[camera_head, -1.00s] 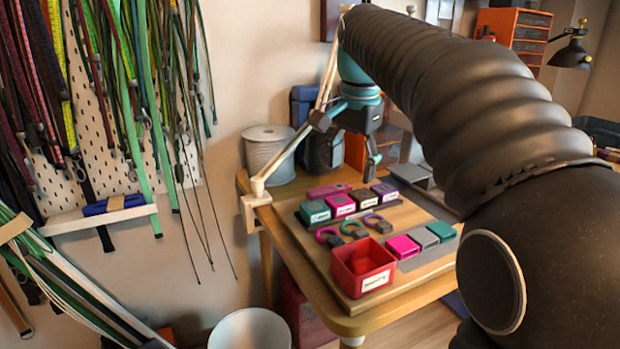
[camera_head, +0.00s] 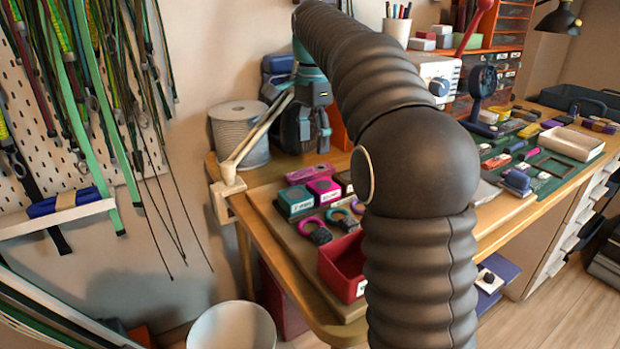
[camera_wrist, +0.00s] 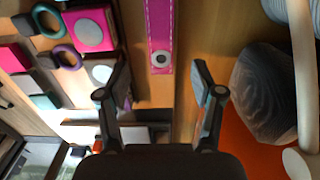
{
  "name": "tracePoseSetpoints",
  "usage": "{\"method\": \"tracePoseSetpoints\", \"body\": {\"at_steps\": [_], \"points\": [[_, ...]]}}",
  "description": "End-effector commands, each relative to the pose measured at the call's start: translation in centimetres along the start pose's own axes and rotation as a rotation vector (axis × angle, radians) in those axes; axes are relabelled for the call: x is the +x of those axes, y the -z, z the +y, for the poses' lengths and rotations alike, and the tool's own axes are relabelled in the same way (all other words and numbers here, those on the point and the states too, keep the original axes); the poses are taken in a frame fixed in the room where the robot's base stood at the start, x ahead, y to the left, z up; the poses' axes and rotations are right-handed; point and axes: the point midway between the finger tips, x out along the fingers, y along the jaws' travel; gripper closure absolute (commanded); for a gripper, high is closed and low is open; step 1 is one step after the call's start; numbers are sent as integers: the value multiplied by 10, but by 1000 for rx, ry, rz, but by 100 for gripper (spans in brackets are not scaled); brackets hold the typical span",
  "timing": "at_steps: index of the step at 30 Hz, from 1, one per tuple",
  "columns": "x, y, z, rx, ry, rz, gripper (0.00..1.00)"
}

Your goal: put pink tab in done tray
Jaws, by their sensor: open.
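The pink tab (camera_head: 309,173) lies flat at the back of the wooden board. In the wrist view the pink tab (camera_wrist: 160,30) shows as a stitched strip with a round metal snap. My gripper (camera_wrist: 160,66) is open and empty, its fingers on either side of the tab's near end in the picture; the height gap is unclear. In the head view my gripper (camera_head: 303,132) hangs behind the board by the pouch. A red open tray (camera_head: 335,272) stands at the board's front, partly hidden by my arm. Its label is unreadable, so I cannot confirm it is the done tray.
Teal (camera_head: 295,201) and magenta (camera_head: 323,189) blocks stand close beside the tab. Rings with dark clips (camera_head: 313,228) lie in front of them. A cord spool (camera_head: 240,135) and a clamp arm (camera_head: 250,147) stand left. A dark grey pouch (camera_wrist: 265,92) is close to my right finger.

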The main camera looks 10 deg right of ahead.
Motion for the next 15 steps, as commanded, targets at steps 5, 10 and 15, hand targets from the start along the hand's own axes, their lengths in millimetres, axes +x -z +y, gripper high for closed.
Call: {"method": "tracePoseSetpoints", "body": {"at_steps": [5,10,15], "points": [[15,-1,0,-2,0,0,33],[28,-2,0,-2,0,0,33],[53,-3,-1,-2,-1,0,33]]}}
